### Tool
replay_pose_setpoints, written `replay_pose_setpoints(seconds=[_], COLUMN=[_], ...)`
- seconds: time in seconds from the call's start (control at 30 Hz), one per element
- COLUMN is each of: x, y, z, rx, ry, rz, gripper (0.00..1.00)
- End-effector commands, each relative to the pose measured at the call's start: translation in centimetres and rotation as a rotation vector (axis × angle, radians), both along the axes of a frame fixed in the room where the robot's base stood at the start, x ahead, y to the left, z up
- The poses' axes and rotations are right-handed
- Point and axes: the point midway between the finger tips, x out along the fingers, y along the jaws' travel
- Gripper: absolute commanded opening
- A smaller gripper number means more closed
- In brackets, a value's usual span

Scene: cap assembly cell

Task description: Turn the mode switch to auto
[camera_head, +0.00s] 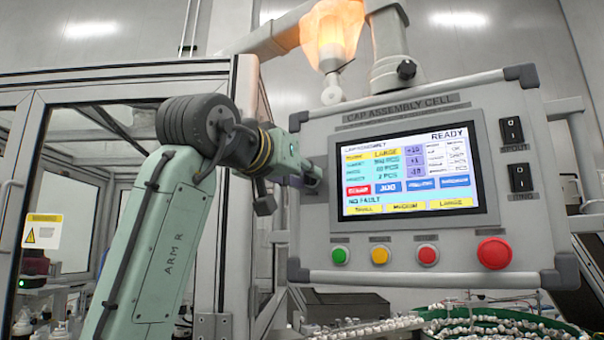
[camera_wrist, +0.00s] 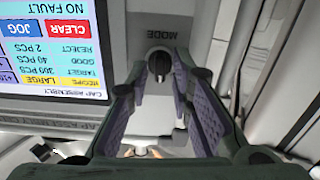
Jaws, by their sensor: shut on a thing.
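The mode switch (camera_wrist: 158,66) is a round black knob under the word MODE, near the top middle of the wrist view, where the panel appears upside down. Its grip bar runs roughly up and down in that view. No position label is readable. My gripper (camera_wrist: 155,84) has one finger on each side of the knob and is shut on it. In the head view my gripper (camera_head: 311,176) is at the left edge of the control panel (camera_head: 318,228), and the arm and gripper hide the switch there.
The screen (camera_head: 405,175) reads READY and NO FAULT. Below it are a green button (camera_head: 340,256), a yellow button (camera_head: 380,255), a red button (camera_head: 428,255) and a larger red button (camera_head: 494,253). Two black rocker switches (camera_head: 511,130) are on the right. A glass-walled enclosure stands left.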

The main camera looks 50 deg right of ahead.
Motion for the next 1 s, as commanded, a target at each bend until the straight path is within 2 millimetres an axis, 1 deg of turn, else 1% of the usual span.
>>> replay_pose_setpoints(seconds=[0.6, 0.8, 1.0], x=[-0.25, -0.32, -0.35], y=[-0.02, -0.03, -0.05], z=[-0.05, -0.09, -0.12], rx=[0.115, 0.144, 0.162], ry=[-0.557, -0.696, -0.788], rz=[0.001, 0.001, 0.0], gripper=[0.0, 0.0, 0.0])
